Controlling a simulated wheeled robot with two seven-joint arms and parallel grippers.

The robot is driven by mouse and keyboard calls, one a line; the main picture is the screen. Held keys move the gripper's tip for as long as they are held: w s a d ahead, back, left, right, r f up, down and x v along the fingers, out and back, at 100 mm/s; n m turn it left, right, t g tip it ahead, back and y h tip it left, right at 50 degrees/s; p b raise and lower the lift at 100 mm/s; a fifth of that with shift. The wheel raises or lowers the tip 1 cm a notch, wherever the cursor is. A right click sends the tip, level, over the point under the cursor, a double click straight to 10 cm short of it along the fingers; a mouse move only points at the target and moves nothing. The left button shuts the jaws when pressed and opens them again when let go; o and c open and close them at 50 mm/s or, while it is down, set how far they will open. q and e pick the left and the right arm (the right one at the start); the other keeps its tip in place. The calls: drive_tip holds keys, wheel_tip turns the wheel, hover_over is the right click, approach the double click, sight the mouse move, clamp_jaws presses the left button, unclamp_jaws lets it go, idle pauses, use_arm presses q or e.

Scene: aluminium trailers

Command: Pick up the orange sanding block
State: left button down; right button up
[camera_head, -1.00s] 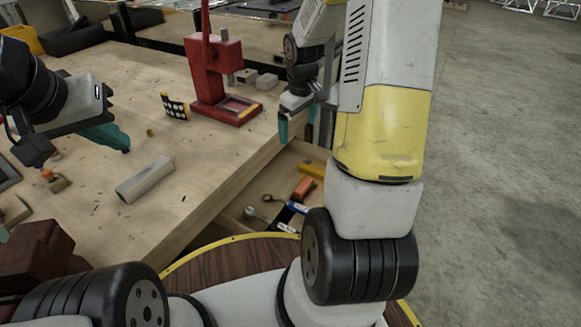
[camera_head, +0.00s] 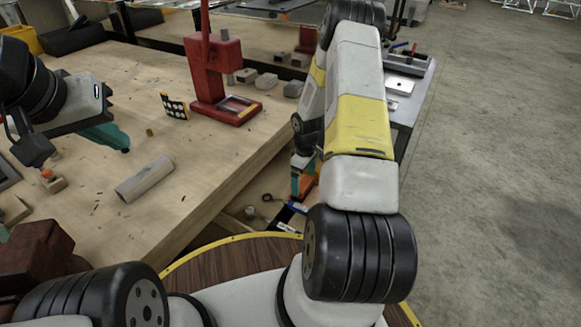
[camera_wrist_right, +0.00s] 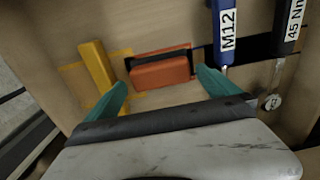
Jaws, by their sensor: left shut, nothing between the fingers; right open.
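The orange sanding block (camera_wrist_right: 162,72) lies in an open drawer below the bench top, in the right wrist view between and just beyond my right fingertips. In the head view a bit of the block (camera_head: 307,186) shows beside my right gripper (camera_head: 301,182). My right gripper (camera_wrist_right: 160,92) is open and empty, with one teal finger on each side of the block's width. I cannot tell how far above the block the fingertips are. My left gripper (camera_head: 122,146) is shut and empty above the bench top at the left.
In the drawer a yellow object (camera_wrist_right: 97,66) lies left of the block, and a tool marked M12 (camera_wrist_right: 226,35) and one marked 45 Nm (camera_wrist_right: 289,22) lie to its right. The bench (camera_head: 215,165) carries a red press (camera_head: 215,75) and a metal bar (camera_head: 145,180).

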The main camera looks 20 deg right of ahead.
sight(303, 184)
drive_tip(key=shift+f, duration=1.45)
drive_tip(key=c, duration=1.4)
wheel_tip(303, 184, up, 10)
drive_tip(key=shift+r, duration=0.1)
drive_tip(key=shift+c, duration=0.2)
drive_tip(key=o, duration=0.8)
drive_tip(key=c, duration=0.4)
